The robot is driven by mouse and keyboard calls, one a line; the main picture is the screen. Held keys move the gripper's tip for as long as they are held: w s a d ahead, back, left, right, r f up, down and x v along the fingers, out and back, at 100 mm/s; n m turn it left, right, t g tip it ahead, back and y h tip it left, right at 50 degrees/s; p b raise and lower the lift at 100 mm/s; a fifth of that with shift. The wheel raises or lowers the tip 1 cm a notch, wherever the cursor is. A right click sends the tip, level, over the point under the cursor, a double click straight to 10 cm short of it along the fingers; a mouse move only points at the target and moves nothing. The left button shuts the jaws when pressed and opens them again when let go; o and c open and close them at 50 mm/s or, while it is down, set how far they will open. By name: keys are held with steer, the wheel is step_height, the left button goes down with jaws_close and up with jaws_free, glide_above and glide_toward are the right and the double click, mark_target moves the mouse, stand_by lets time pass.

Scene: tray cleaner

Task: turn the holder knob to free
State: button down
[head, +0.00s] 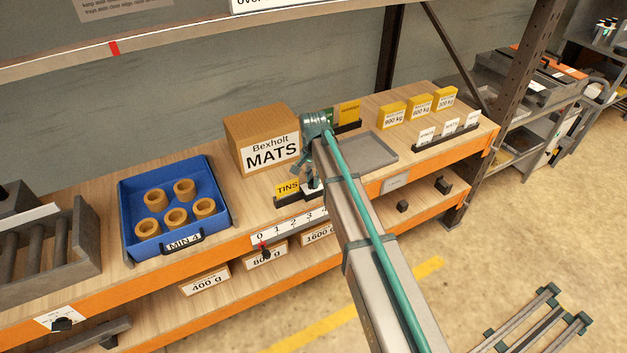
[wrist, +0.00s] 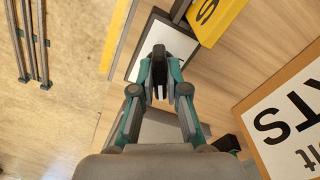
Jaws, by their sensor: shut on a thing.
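My gripper (wrist: 160,90) points down at the shelf, its dark fingertips close together over a white plate (wrist: 165,35) with a dark edge. It is shut on a small dark piece, which I take to be the holder knob (wrist: 159,51); the fingers hide most of it, so its setting cannot be read. In the head view my gripper (head: 313,182) is at the shelf's front part, just right of the yellow TINS sign (head: 288,188), and my arm hides part of this spot.
The Bexholt MATS box (head: 262,140) stands close behind and left of my gripper. A blue tray (head: 126,213) with several tan rings is further left. A flat grey tray (head: 372,148) and yellow weight blocks (head: 420,105) are to the right. A numbered scale (head: 285,227) runs along the front.

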steer(key=m, duration=0.5)
steer(key=shift+m, duration=0.3)
stand_by(0.4)
steer(key=c, duration=1.2)
jaws_free()
step_height(320, 180, up, 12)
steer(key=shift+r, duration=0.1)
steer(key=shift+d, duration=0.1)
